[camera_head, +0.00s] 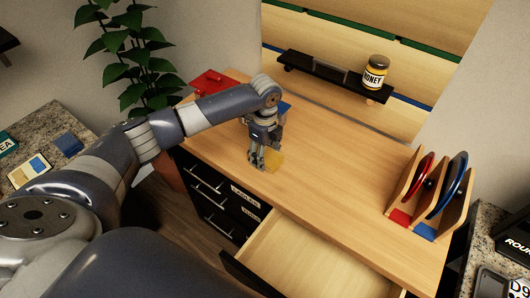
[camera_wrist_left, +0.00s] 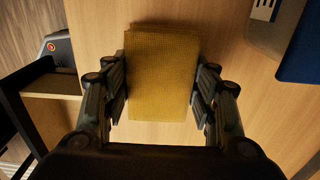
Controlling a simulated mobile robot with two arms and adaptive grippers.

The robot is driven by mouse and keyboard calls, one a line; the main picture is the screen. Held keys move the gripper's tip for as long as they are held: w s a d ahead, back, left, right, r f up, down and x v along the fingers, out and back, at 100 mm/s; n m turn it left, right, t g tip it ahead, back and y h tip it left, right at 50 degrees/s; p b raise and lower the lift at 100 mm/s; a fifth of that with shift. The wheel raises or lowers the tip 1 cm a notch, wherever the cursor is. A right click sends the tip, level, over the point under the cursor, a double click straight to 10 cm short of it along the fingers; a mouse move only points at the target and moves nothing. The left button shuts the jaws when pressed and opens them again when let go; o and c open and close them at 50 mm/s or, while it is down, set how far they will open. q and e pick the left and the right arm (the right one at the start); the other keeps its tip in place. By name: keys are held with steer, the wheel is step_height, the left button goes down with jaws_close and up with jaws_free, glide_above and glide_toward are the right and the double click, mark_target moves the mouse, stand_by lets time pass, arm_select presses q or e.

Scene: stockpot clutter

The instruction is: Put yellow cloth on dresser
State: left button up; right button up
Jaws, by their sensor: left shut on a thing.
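The yellow cloth (camera_head: 275,160) is at the wooden top of the dresser (camera_head: 330,165), near its front left edge in the head view. My left gripper (camera_head: 257,164) is at the cloth, pointing down. In the left wrist view the cloth (camera_wrist_left: 161,75) is a flat folded rectangle between the two fingers of my left gripper (camera_wrist_left: 161,100), which is shut on it. Whether the cloth touches the top or hangs just above it is hard to tell. My right gripper is not in view.
A drawer (camera_head: 300,262) stands open at the dresser's front. A rack with red and blue discs (camera_head: 430,190) stands at the right. A honey jar (camera_head: 375,73) sits on a dark shelf (camera_head: 330,75) behind. A red item (camera_head: 208,82) lies at the far left. The middle of the top is clear.

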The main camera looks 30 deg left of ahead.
arm_select(q)
steer(key=o, duration=1.1)
steer(key=shift+f, duration=0.1)
steer(key=shift+c, duration=0.2)
step_height(320, 180, up, 12)
steer(key=b, duration=0.2)
steer(key=shift+r, duration=0.2)
